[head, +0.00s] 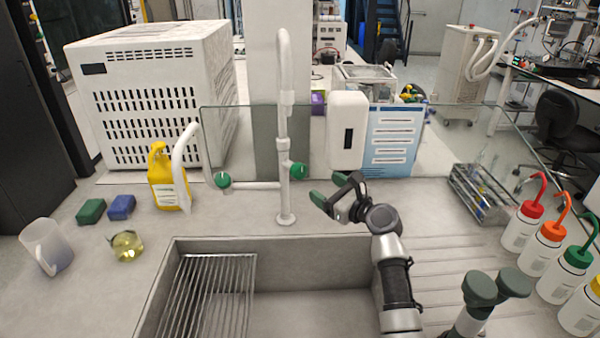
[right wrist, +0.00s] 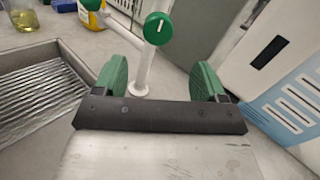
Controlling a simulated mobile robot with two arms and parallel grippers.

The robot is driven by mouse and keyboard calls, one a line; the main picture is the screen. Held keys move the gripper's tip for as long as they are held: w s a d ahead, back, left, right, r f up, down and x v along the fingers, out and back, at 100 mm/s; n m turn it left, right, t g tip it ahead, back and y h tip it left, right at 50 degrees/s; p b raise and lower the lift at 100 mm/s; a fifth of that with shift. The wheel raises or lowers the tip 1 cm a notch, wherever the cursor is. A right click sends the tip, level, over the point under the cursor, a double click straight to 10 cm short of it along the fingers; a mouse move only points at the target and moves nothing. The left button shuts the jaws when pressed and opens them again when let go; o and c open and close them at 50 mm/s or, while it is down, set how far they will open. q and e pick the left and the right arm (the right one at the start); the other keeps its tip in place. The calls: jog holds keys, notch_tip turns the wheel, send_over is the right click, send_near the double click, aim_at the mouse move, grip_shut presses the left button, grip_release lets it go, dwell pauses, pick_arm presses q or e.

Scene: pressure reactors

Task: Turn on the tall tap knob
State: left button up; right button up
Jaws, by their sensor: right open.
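The tall white tap (head: 285,130) stands behind the sink, with its pipe bent over at the top. A round green knob (head: 298,170) sits on the right of its stem. Another green knob (head: 223,180) is at the left end of the side pipe. My right gripper (head: 328,188) is open and empty, just right of the tall tap's knob and apart from it. In the right wrist view, a green knob with a white mark (right wrist: 158,28) shows ahead, between the two green finger pads and beyond them. My left gripper is not in view.
The sink (head: 300,250) with a wire rack (head: 210,295) lies in front. A yellow bottle (head: 165,180), sponges and a beaker (head: 46,246) stand left. A white dispenser (head: 347,130) and a blue sign (head: 393,142) are behind my gripper. Several wash bottles (head: 547,247) stand right.

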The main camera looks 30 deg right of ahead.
aim_at(302, 173)
jog(key=x, duration=0.4)
jog(key=shift+a+r, duration=0.2)
jog(key=shift+r, duration=0.05)
jog(key=x, duration=0.4)
jog(key=shift+w+f+p, duration=0.15)
jog(key=shift+p, duration=0.15)
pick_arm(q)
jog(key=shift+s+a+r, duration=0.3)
pick_arm(e)
jog(key=shift+x, duration=0.95)
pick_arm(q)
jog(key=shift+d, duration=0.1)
pick_arm(e)
jog(key=shift+c, duration=0.4)
jog(key=c, duration=0.8)
jog(key=shift+c, duration=0.2)
